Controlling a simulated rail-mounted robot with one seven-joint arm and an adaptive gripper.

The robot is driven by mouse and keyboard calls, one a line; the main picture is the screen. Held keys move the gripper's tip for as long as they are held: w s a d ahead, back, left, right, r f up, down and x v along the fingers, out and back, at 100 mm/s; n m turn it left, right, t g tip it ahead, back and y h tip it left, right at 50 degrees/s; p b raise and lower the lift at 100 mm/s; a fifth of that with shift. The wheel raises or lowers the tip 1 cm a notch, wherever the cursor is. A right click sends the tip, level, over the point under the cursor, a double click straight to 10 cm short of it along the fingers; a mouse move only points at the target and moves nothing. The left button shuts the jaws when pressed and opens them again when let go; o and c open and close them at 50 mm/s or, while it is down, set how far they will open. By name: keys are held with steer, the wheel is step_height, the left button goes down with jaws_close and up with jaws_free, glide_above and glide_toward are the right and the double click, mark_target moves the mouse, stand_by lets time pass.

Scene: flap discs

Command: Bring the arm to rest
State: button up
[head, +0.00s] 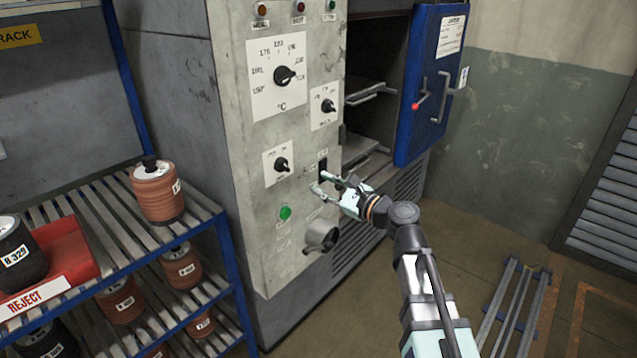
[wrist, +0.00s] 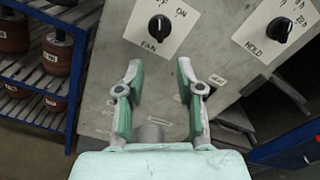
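My gripper (head: 325,183) is in front of the lower part of the oven's grey control panel (head: 238,113) in the head view. In the wrist view my gripper (wrist: 160,82) has its two fingers spread apart with nothing between them. The panel's fan knob (wrist: 159,27) shows just beyond the fingertips, and a hold knob (wrist: 279,28) is to the right. Whether the fingers touch the panel cannot be told. My arm reaches in from the lower right of the head view.
The blue oven door (head: 432,85) stands open, with racks (head: 370,93) inside. A blue-framed shelf (head: 215,215) at left holds brown disc stacks (head: 158,193) and a red reject tray (head: 72,252). A slatted metal stand (head: 512,305) is on the floor at right. Floor between oven and wall is clear.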

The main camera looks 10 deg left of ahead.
stand_by(0.3)
steer(key=s+d+f+n+g+h, duration=0.25)
steer(key=s+d+f+n, duration=0.2)
steer(key=f, duration=0.85)
steer(key=s+d+f+n+g+h, duration=0.25)
steer(key=d+f+n+h, duration=0.2)
steer(key=f, duration=0.95)
steer(key=s+d+f+n+g+h, duration=0.1)
steer(key=s+d+f+n+h, duration=0.3)
steer(key=f, duration=0.9)
steer(key=s+d+f+n+g+h, duration=0.3)
steer(key=s+d+f+n+g, duration=0.1)
steer(key=s+d+f, duration=1)
steer(key=s+d+f+g+h, duration=0.1)
steer(key=s+d+f+g, duration=0.1)
steer(key=s, duration=0.8)
steer(key=s+d+f+g+h, duration=0.1)
steer(key=s+d+f+g, duration=0.1)
steer(key=s+d+f, duration=0.2)
steer(key=s+f, duration=0.3)
steer(key=s, duration=0.4)
steer(key=shift+d+f+g, duration=0.15)
steer(key=shift+d+g, duration=0.15)
steer(key=shift+d, duration=0.1)
